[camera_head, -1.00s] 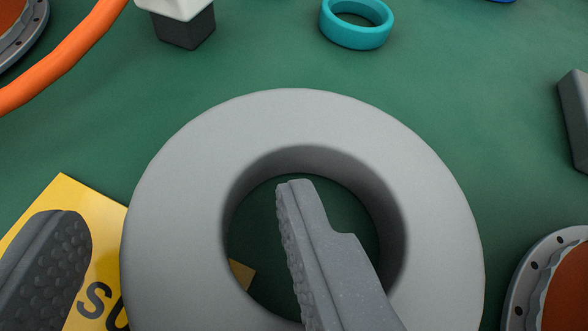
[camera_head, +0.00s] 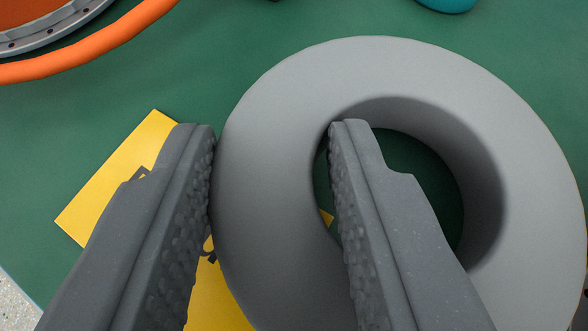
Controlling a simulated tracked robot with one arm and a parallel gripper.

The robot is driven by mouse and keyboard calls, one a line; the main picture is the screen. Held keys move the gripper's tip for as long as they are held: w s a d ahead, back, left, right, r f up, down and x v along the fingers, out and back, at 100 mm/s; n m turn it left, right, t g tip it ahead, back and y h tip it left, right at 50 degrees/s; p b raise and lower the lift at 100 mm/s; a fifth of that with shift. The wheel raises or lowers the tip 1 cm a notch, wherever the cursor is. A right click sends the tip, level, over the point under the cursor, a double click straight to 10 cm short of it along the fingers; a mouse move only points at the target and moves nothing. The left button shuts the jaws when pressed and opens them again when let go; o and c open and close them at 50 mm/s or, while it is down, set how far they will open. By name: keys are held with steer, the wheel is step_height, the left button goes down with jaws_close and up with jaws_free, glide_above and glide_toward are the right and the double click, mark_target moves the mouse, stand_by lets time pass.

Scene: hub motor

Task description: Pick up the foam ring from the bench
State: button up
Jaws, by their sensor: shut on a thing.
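The foam ring (camera_head: 285,95) is a thick, smooth grey ring that fills the middle and right of the view. My gripper (camera_head: 272,128) is shut on the ring's left wall. One dark grey finger is outside the ring against its left side. The other finger is inside the hole, against the inner wall. Both fingers have bumpy pads facing the foam. The lower part of the ring is partly hidden by the right finger and cut by the bottom edge. The frame does not clearly show whether the ring touches the bench (camera_head: 235,60).
A yellow card (camera_head: 110,185) with dark lettering lies on the green surface under the left finger and the ring. An orange tube (camera_head: 100,45) curves beside a round grey-rimmed part (camera_head: 75,35) at the upper left. A teal ring (camera_head: 447,5) is cut off at the top.

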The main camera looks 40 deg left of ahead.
step_height(320, 180, up, 3)
steer(key=shift+r+p, duration=0.15)
steer(key=shift+p, duration=0.3)
steer(key=s+d+b, duration=0.1)
steer(key=s+d, duration=0.1)
steer(key=s, duration=1.1)
steer(key=shift+d+r+b, duration=0.3)
steer(key=shift+b, duration=0.05)
steer(key=shift+s+d+b, duration=0.1)
steer(key=shift+s+b, duration=0.2)
steer(key=shift+b, duration=0.6)
